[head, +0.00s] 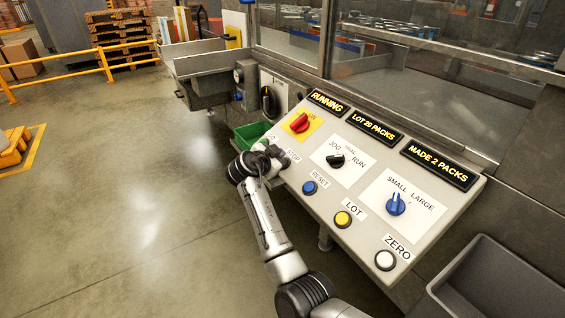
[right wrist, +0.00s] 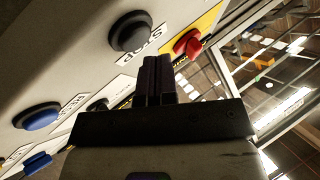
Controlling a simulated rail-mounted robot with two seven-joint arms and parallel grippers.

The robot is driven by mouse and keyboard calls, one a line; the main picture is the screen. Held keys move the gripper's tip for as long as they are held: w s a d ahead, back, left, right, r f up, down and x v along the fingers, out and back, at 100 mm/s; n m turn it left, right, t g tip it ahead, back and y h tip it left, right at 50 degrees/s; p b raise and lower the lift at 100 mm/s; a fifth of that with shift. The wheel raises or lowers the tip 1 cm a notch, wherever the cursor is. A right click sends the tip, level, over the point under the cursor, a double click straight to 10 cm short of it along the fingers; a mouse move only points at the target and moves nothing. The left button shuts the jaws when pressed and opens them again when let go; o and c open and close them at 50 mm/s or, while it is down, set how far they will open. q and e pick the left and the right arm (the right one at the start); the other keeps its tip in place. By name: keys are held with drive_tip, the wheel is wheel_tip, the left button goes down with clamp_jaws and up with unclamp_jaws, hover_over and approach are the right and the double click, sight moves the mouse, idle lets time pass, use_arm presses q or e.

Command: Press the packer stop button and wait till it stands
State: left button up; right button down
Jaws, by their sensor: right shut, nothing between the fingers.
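The packer's sloped control panel (head: 370,240) stands in the middle of the head view. Its display (head: 327,103) reads RUNNING. My right gripper (head: 272,151) is at the panel's left edge, beside the STOP label (head: 293,156); it hides the stop button there. In the right wrist view a dark round button (right wrist: 130,32) sits beside the STOP label (right wrist: 141,46). My right gripper's fingers (right wrist: 156,62) are shut and empty, pointing toward the panel near that label. I cannot tell whether they touch the panel. My left gripper is out of view.
Nearby controls are a red knob on a yellow plate (head: 300,122), a black JOG/RUN selector (head: 335,160), a blue RESET button (head: 309,187), a yellow LOT button (head: 343,219) and a white ZERO button (head: 385,260). A green bin (head: 246,136) is behind my gripper.

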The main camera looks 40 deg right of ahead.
drive_tip(key=shift+d+f, duration=0.15)
drive_tip(key=shift+f, duration=0.15)
drive_tip(key=shift+d+f+b, duration=0.15)
drive_tip(key=shift+f+b, duration=0.1)
drive_tip(key=shift+b, duration=0.05)
idle(0.6)
drive_tip(key=shift+d+f, duration=0.1)
drive_tip(key=shift+f, duration=0.05)
idle(0.3)
drive_tip(key=shift+a+r, duration=0.3)
drive_tip(key=shift+r, duration=0.35)
drive_tip(key=shift+a+r+p, duration=0.1)
drive_tip(key=shift+r+p, duration=0.05)
drive_tip(key=shift+p, duration=0.15)
